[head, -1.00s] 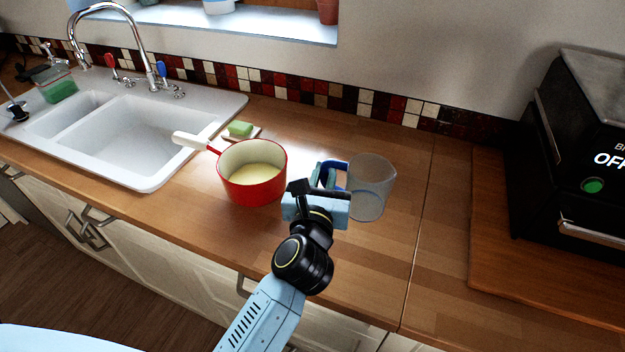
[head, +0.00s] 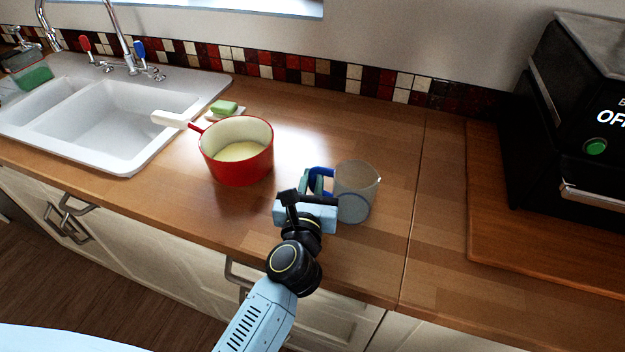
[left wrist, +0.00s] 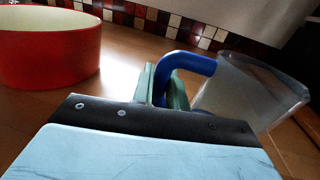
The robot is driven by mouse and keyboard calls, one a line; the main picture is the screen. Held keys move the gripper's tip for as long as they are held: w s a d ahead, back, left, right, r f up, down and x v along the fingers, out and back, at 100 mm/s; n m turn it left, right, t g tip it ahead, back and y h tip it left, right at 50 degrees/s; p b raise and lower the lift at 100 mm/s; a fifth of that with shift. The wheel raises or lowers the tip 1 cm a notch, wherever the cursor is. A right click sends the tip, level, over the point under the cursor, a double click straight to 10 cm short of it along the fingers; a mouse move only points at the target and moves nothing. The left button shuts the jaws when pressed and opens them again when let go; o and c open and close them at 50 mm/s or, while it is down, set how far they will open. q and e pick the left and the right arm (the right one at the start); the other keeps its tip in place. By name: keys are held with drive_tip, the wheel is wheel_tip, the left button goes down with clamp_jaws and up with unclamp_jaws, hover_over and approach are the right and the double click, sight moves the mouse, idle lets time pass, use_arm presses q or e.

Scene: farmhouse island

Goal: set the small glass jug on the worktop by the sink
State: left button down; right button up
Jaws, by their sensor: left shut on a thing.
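The small glass jug (head: 356,190) is clear with a blue handle, and is at the worktop (head: 330,125) right of the red pan. My left gripper (head: 318,182) is shut on the jug's blue handle, seen at its left side. In the left wrist view the jug (left wrist: 250,90) is upright or slightly tilted, and its handle (left wrist: 190,62) sits between the green finger pads. Whether its base touches the wood I cannot tell. The white sink (head: 120,120) is at the left in the head view. My right gripper is not in view.
A black appliance (head: 575,120) stands at right. Wood behind the jug is clear.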

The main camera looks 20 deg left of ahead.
use_arm(q)
drive_tip(key=c, duration=1.4)
unclamp_jaws()
drive_tip(key=shift+f, duration=0.1)
drive_tip(key=shift+r, duration=0.25)
drive_tip(key=s, duration=0.3)
drive_tip(key=s+d+b, duration=0.1)
drive_tip(key=s, duration=0.7)
drive_tip(key=shift+d+f+b, duration=0.2)
drive_tip(key=shift+d+b, duration=0.15)
drive_tip(key=shift+d, duration=0.05)
drive_tip(key=shift+s+r, duration=0.15)
drive_tip(key=shift+s, duration=0.3)
